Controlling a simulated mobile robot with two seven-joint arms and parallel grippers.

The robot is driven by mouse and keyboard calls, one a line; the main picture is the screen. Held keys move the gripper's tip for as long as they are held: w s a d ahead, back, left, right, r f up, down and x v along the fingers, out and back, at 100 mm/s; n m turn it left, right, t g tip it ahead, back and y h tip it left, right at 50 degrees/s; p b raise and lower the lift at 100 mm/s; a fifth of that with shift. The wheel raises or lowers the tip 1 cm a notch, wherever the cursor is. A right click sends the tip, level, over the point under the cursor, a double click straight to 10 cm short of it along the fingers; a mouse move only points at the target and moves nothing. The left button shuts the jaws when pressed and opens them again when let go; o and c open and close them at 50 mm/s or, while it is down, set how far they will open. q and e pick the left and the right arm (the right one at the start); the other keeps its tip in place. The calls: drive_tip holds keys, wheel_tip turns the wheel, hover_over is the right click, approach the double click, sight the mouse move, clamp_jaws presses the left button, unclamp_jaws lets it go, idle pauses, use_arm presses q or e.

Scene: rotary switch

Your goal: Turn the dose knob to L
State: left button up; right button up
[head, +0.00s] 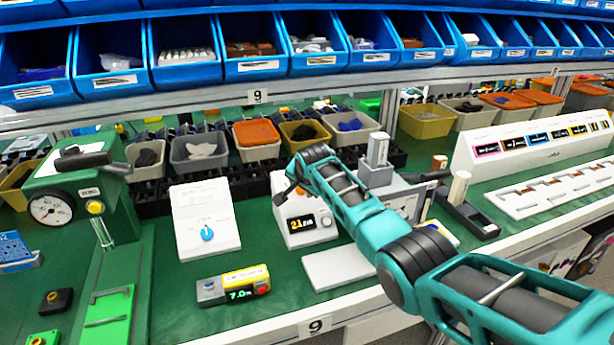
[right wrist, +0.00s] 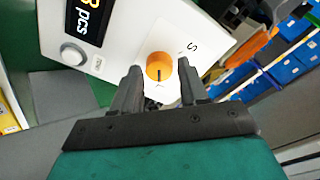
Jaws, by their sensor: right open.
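The orange round knob (right wrist: 160,65) sits on the face of a white device with a display; the letter S is printed beside it in the right wrist view. A short dark mark on the knob points down in that picture; the label below is too small to read and partly hidden. My right gripper (right wrist: 160,69) is open, with one finger on each side of the knob in the picture. I cannot tell whether the fingers touch it. In the head view the white device (head: 301,238) stands mid-bench, with my right gripper (head: 291,190) over its top. My left gripper is not in view.
A white panel with a blue knob (head: 207,233) stands left of the device. A yellow-and-grey box with a green readout (head: 234,285) lies in front. A green press (head: 78,205) stands at far left. A grey instrument (head: 400,197) stands close on the right.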

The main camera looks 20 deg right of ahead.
drive_tip(key=shift+s+r, duration=0.3)
drive_tip(key=shift+r, duration=0.15)
drive_tip(key=p+v, duration=0.2)
drive_tip(key=v, duration=0.9)
drive_tip(key=shift+s, duration=0.15)
